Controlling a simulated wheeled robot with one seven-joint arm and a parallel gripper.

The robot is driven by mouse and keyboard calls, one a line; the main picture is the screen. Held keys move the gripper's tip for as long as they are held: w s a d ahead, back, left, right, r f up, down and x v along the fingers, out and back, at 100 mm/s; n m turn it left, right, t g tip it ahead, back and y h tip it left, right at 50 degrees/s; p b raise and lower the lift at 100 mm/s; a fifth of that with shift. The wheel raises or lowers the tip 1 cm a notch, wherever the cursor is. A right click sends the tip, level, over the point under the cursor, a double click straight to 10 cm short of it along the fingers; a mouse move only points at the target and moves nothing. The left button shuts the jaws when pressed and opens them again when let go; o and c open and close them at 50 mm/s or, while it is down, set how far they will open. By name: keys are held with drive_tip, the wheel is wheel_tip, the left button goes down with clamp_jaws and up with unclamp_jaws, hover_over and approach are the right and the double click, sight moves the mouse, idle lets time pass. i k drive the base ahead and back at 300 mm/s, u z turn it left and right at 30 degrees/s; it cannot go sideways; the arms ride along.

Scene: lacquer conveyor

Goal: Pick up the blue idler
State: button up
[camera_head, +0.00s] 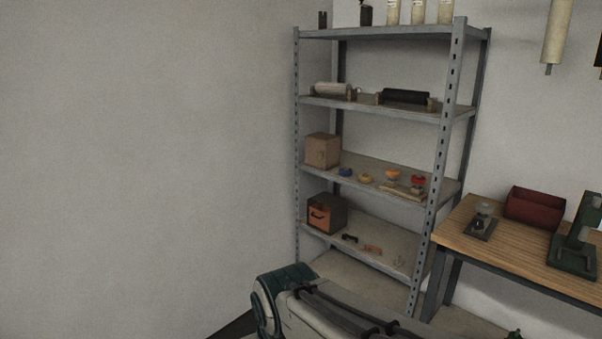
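A small blue idler (345,171) sits on the middle shelf board of the grey metal rack (349,185), just right of a brown box (322,150). A small yellow round piece (366,178) lies to its right. An orange-topped piece (393,174) and a red-topped piece (417,180) are further right. The blue piece is small in the picture, and its fine shape is hard to make out. Part of my arm shows at the bottom, in front of the rack. My gripper is not visible.
A box with an orange front (326,214) and small dark and orange parts are on the shelf below. Rollers (405,96) lie on the shelf above. A wooden workbench (500,256) with a red bin (534,207) stands right. The rack's front uprights flank the shelf opening.

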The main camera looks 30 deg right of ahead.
sight(344, 172)
drive_tip(key=u, duration=0.1)
drive_tip(key=i, duration=1.4)
drive_tip(key=z, duration=0.3)
drive_tip(key=i, duration=1.35)
drive_tip(key=z, duration=1.4)
drive_tip(key=i, duration=0.75)
drive_tip(key=z, duration=1.1)
drive_tip(key=i, duration=0.25)
drive_tip(key=z, duration=0.25)
